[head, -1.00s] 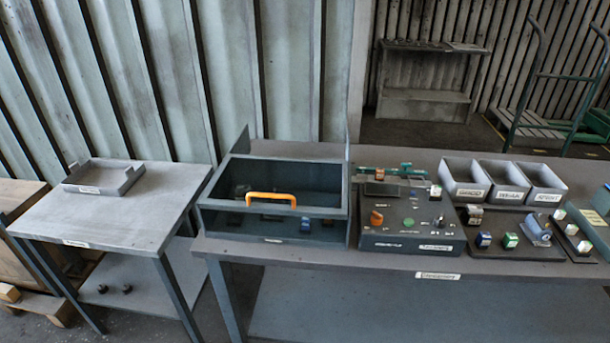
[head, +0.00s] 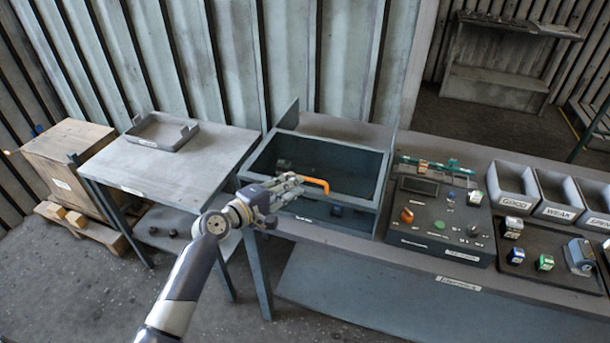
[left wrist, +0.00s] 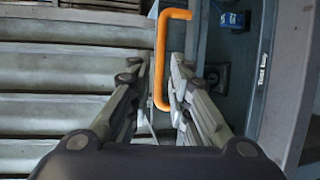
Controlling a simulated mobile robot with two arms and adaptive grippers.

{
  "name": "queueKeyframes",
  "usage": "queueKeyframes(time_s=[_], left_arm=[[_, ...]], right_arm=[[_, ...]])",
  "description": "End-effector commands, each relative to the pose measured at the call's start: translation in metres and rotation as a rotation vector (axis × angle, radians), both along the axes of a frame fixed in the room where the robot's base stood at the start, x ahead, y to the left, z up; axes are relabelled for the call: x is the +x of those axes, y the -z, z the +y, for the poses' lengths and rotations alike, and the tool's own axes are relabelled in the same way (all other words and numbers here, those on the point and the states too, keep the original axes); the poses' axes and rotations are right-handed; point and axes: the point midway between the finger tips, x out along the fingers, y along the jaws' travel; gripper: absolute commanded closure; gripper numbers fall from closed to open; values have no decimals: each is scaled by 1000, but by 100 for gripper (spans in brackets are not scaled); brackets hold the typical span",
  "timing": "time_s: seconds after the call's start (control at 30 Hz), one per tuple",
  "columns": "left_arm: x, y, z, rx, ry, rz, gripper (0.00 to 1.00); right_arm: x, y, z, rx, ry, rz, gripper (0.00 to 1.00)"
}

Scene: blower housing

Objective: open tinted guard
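The tinted guard (head: 345,165) is a dark see-through panel in a grey frame, lying over the box on the bench; it looks closed. Its orange handle (head: 318,181) sticks up near the front edge, partly covered by my left gripper in the head view. My left gripper (head: 298,182) is at the handle, coming from the front left. In the left wrist view its two fingers (left wrist: 160,70) are apart, with the orange handle (left wrist: 160,55) showing between them, nearer the right finger. Contact cannot be told. My right gripper is out of view.
A control panel (head: 440,222) with knobs stands right of the box. Bins (head: 513,187) and small blocks are farther right. A side table (head: 180,168) with a shallow tray (head: 160,132) stands left. Upright grey plates flank the box.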

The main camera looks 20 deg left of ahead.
Motion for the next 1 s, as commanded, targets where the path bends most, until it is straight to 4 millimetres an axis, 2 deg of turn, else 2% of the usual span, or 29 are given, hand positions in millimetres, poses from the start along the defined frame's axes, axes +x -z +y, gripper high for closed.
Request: queueKeyframes(time_s=[0.1,0.33,0.5,0.8,0.9,1.0], left_arm=[[18,2,-8,-2,1,1,82],[41,8,-19,0,1,0,82],[48,10,-22,1,0,0,82],[49,10,-23,1,0,0,82],[49,10,-23,1,0,0,100],[49,10,-23,1,0,0,100]], right_arm=[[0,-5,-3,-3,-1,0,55],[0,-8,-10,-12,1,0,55],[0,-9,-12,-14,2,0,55],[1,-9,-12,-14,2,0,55],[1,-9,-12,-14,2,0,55],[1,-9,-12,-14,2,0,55]])
